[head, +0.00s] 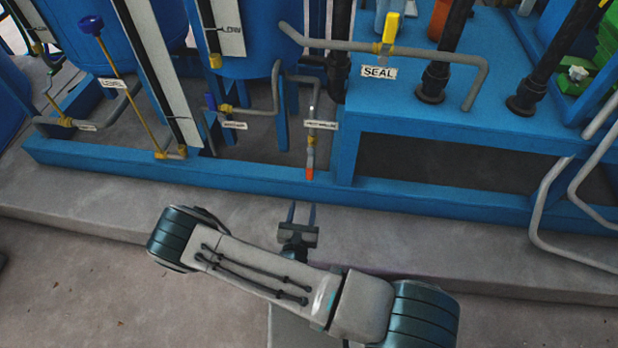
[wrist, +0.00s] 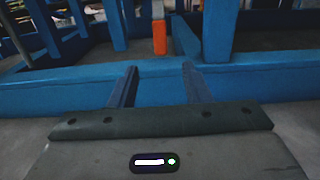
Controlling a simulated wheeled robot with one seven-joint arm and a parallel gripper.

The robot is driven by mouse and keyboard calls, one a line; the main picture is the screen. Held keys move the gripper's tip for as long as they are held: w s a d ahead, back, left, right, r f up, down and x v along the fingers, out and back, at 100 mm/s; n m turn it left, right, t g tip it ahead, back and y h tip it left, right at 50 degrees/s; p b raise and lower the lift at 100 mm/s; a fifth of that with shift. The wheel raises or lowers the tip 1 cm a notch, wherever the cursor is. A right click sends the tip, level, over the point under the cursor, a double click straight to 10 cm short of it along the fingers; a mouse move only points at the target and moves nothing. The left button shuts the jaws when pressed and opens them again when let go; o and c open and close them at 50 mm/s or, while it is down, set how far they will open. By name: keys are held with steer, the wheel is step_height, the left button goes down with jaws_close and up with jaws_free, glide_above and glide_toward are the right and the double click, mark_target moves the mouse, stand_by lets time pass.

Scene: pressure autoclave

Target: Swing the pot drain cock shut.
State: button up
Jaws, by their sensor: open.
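A thin vertical drain pipe with a small cock (head: 311,140) stands behind the blue frame rail in the head view. It has a yellow fitting, a tag too small to read beside it, and an orange end (head: 309,174) at the bottom. I cannot be sure that this is the pot drain cock, and its lever is not clear. The orange end (wrist: 158,38) also shows in the wrist view, beyond my fingers. My gripper (head: 301,208) is open and empty, in front of the rail and below the orange end. Its fingers (wrist: 160,72) point towards the rail, apart from the pipe.
The blue rail (head: 250,181) runs between my gripper and the pipework. A blue bench (head: 440,124) stands to the right, with a yellow-handled valve (head: 389,28) tagged SEAL above. Another tagged valve (head: 225,108) is to the left. The concrete step (head: 100,205) before the rail is clear.

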mark_target(309, 176)
steer(key=w+d+b, duration=0.1)
steer(key=w, duration=0.3)
steer(key=w+b, duration=0.1)
steer(key=w, duration=0.4)
steer(key=w+d+b, duration=0.1)
steer(key=w+b, duration=0.1)
steer(key=w, duration=0.2)
steer(key=shift+w+d, duration=0.15)
steer(key=shift+d, duration=0.15)
steer(key=shift+c, duration=0.3)
jaws_close()
